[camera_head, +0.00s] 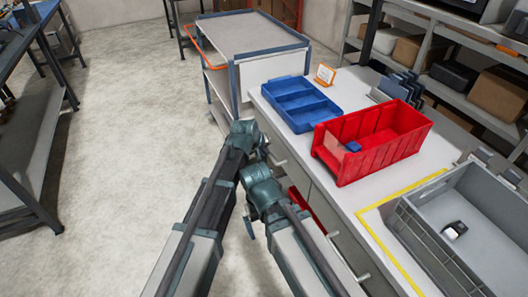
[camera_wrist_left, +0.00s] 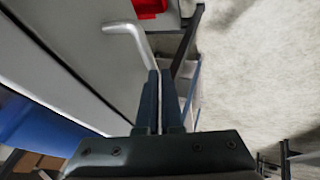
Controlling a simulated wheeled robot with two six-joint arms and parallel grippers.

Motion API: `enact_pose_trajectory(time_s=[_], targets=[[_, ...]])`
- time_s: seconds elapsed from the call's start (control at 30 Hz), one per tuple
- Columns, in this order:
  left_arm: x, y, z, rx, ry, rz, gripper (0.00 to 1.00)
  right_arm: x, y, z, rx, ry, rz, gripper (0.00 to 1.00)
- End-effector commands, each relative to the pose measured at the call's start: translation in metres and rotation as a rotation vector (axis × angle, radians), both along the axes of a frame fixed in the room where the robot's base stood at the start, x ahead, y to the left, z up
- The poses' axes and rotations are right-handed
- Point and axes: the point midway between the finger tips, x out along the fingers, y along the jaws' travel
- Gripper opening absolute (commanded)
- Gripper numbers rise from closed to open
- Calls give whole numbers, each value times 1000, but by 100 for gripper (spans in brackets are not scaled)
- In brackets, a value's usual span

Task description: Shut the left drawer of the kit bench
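The kit bench (camera_head: 345,190) runs along the right, with grey drawer fronts and bar handles on its near side. The left drawer front (camera_head: 285,158) is beside my left gripper (camera_head: 262,150), which partly covers it. In the left wrist view, a pale bent handle (camera_wrist_left: 128,32) stands out from a grey front (camera_wrist_left: 70,50). How far the drawer stands out is hidden.
On the bench top are a blue tray (camera_head: 298,103), a red bin (camera_head: 372,142) and a grey crate (camera_head: 470,235). Something red (camera_head: 305,208) shows at the bench front beside my right arm. A cart (camera_head: 250,40) stands past the bench's far end.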

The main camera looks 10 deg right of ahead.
Motion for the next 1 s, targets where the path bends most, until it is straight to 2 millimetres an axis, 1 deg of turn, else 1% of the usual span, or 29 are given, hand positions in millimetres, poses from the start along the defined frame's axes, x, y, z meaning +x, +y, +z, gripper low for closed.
enact_pose_trajectory(time_s=[0.67, 0.87, 1.0], targets=[[-1, 2, 1, 0, 0, 0, 0, 0, 0, 1, 0, 0, 0, 100], [-8, 13, 5, 0, 0, 0, 0, 0, 0, 5, 0, 0, 0, 100], [-18, 28, 11, 1, 0, 2, 0, 0, 0, 10, 0, 0, 0, 100]])
